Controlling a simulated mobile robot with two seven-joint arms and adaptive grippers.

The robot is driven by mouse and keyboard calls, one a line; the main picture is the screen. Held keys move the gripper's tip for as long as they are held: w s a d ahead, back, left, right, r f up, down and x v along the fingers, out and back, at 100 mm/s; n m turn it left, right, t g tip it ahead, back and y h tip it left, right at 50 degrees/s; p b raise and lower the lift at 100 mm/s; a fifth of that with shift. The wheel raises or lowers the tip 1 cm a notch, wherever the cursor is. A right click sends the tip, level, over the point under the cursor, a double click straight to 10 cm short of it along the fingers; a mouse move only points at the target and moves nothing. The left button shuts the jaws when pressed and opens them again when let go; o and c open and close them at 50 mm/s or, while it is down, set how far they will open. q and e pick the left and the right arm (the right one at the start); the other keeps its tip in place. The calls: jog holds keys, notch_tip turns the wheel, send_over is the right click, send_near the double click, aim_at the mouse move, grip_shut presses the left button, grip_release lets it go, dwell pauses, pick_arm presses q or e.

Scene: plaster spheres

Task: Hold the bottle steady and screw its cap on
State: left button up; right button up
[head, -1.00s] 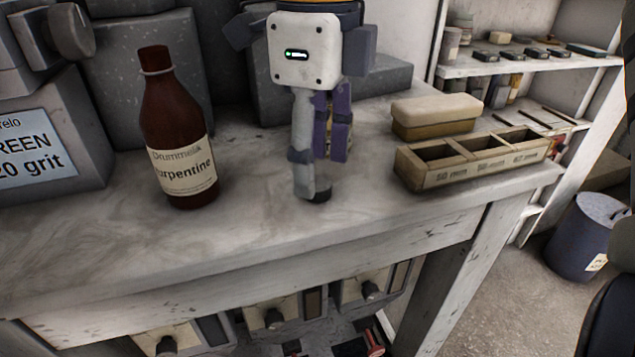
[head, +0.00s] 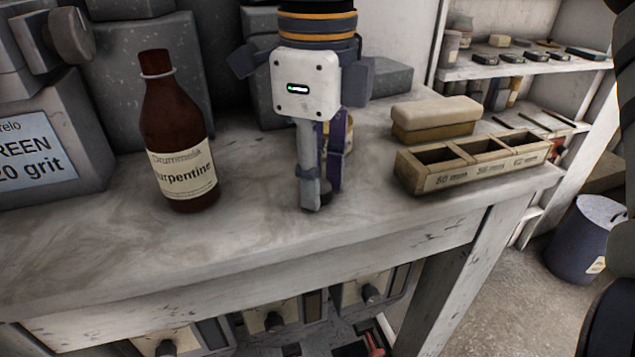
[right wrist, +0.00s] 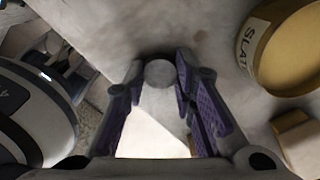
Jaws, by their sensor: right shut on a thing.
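The brown turpentine bottle (head: 178,140) stands upright on the bench at the left in the head view, with a cream label and a pale ring at its neck. No gripper touches it. My right gripper (head: 322,200) points down at the bench top, right of the bottle and apart from it. In the right wrist view its purple-padded fingers (right wrist: 160,80) are shut on a small round grey cap (right wrist: 160,73). In the head view the fingers mostly hide the cap, whose dark edge shows low at their tips. My left gripper is not in view.
A jar marked SLATE (right wrist: 292,50) stands close to the right gripper. A wooden compartment tray (head: 475,163) and a pale-topped block (head: 435,118) lie to the right. Bench between bottle and gripper is clear.

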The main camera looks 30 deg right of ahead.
notch_tip(320, 180, up, 3)
jog(key=s+a+r, duration=0.2)
jog(key=s+r, duration=0.3)
jog(key=s, duration=0.1)
jog(key=s+a+r, duration=0.2)
jog(key=s+r, duration=0.3)
jog(key=s, duration=0.2)
jog(key=shift+s+a, duration=0.15)
jog(key=shift+a, duration=0.2)
